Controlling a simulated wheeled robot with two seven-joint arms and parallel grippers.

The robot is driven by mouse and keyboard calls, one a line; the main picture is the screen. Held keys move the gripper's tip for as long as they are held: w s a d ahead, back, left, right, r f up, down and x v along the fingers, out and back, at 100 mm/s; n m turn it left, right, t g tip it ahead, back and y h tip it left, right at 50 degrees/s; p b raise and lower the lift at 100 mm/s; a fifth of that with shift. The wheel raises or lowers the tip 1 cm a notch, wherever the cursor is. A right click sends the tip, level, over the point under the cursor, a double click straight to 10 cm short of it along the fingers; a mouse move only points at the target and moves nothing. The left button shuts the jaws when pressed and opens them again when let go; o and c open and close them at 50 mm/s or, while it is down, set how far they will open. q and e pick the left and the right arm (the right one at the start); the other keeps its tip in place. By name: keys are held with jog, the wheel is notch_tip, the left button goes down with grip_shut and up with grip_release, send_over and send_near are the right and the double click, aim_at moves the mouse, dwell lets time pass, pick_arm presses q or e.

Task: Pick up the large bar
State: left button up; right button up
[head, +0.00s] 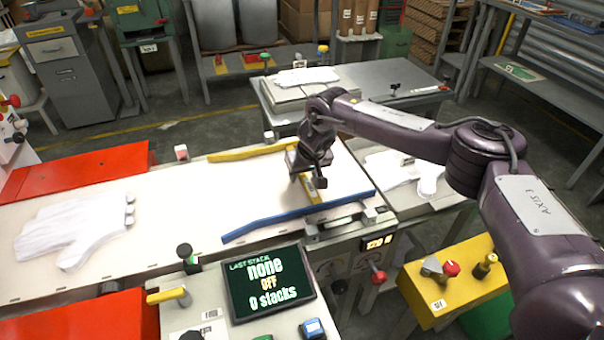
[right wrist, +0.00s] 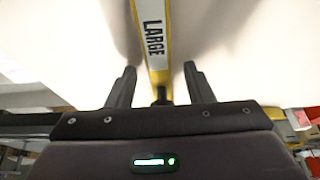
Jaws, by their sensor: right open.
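The large bar is a yellow bar with a white label reading LARGE (right wrist: 153,38). In the right wrist view it runs away from me between the two fingers, with a gap on each side. In the head view a short yellow part of the bar (head: 312,191) shows below my right gripper (head: 307,178) at the right end of the pale belt. The rest of it is hidden by the gripper. In the right wrist view the gripper (right wrist: 159,72) is open, its dark fingers on either side of the bar. My left gripper is not in view.
A blue guide (head: 290,218) and a yellow guide (head: 252,153) flank the belt end. A white glove (head: 70,228) lies on the belt at left. A yellow control box (head: 455,290) stands at front right.

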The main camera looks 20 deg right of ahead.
grip_shut()
dwell(0.3)
jog(key=shift+r, duration=0.15)
